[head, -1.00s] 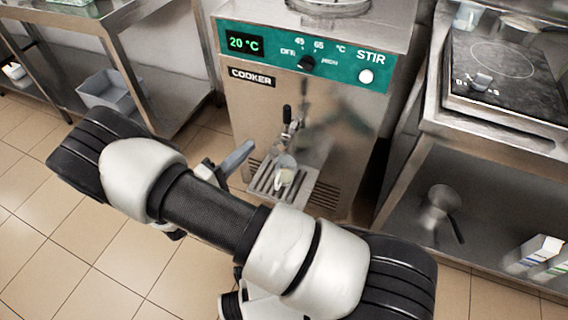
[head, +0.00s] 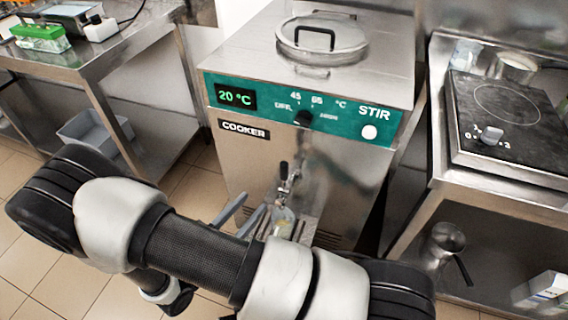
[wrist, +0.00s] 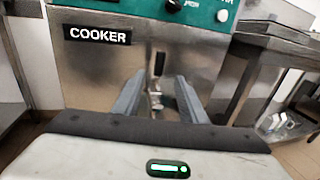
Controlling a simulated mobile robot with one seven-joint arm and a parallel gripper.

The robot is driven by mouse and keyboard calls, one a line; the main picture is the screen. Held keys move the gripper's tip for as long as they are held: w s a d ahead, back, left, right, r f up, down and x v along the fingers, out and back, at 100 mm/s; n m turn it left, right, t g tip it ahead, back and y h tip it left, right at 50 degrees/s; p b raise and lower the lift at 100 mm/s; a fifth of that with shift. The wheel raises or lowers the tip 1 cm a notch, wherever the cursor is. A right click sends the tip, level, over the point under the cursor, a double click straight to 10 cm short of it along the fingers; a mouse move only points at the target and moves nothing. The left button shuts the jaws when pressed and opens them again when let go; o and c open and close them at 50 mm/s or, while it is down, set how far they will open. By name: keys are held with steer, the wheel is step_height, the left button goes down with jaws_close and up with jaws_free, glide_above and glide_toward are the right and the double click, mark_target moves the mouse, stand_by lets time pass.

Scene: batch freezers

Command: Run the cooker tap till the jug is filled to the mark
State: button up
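The cooker (head: 300,165) is a steel cabinet with a green panel; its display reads 20 °C. Its tap (head: 284,182) has a black upright lever and sticks out low on the front.
A steel table with a black hotplate (head: 512,120) stands at the right, with a metal pot (head: 446,240) on its lower shelf. A steel table (head: 110,55) stands at the left, with a grey bin (head: 92,130) below. The cooker's lid (head: 322,42) is on top.

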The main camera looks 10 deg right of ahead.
mark_target(281, 171)
steer(key=b+x, duration=0.1)
steer(key=x, duration=1.5)
jaws_close()
